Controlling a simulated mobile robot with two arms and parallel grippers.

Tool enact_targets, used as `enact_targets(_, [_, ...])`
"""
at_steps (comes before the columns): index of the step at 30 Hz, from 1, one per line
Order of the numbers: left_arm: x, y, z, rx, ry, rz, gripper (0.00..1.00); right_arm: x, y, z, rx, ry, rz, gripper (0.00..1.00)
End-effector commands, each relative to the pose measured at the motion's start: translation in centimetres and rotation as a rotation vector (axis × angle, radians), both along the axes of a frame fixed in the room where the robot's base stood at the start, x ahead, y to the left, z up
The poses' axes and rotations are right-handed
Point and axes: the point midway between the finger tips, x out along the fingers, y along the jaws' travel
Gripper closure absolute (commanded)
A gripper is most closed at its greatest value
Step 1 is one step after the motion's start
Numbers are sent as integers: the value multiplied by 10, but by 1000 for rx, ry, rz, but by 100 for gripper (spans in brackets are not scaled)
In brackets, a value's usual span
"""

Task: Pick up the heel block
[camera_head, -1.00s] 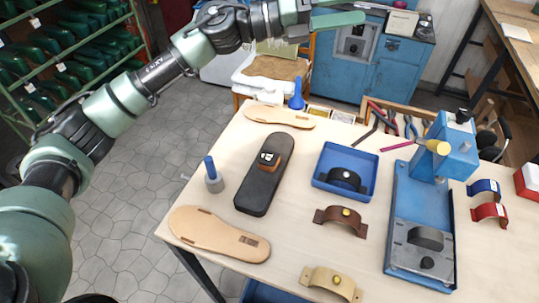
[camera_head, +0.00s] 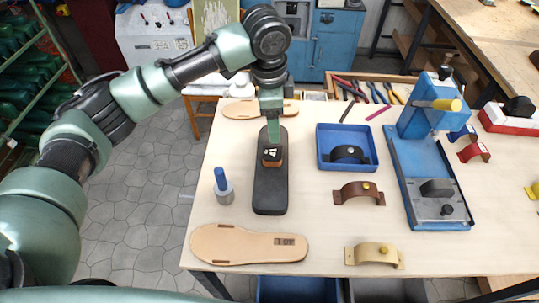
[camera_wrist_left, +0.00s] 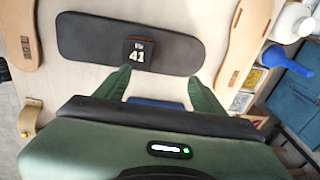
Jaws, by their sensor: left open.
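The heel block (camera_head: 272,157) is a small brown block with a dark top marked in white. It sits on a long black sole-shaped piece (camera_head: 271,193) on the table. In the left wrist view the block (camera_wrist_left: 137,53) shows the number 41. My left gripper (camera_head: 274,140) is over the far part of the black piece, right by the block in the head view. In the left wrist view its green fingers (camera_wrist_left: 159,76) are spread with nothing between them, and the block lies just beyond their tips, apart from them. My right gripper is not in view.
A blue-handled tool (camera_head: 222,186) stands left of the black piece. A tan sole (camera_head: 250,244) lies in front. A blue tray (camera_head: 347,167) with a black strap and a brown strap (camera_head: 359,194) are to the right. A blue press (camera_head: 420,180) stands farther right.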

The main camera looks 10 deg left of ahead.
Motion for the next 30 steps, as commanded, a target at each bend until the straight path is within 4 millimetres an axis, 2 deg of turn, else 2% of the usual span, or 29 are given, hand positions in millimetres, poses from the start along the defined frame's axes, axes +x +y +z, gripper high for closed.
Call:
enact_targets(1, [-12, 2, -2, 20, 51, -14, 31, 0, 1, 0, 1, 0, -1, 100])
enact_targets(3, [-24, 6, -3, 40, 103, -28, 31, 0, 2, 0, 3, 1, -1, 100])
enact_targets(6, [-31, 7, -8, 52, 132, -36, 31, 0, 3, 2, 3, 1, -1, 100])
enact_targets(14, [-32, 7, -36, 52, 132, -34, 31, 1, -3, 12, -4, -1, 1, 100])
enact_targets(18, [-33, 5, -56, 52, 132, -33, 31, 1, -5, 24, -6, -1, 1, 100])
enact_targets(21, [-32, 5, -71, 52, 130, -33, 31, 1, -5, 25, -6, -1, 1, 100])
enact_targets(25, [-33, 4, -81, 52, 128, -35, 31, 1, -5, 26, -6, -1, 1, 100])
enact_targets(30, [-32, 4, -82, 51, 126, -35, 31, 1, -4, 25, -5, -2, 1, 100])
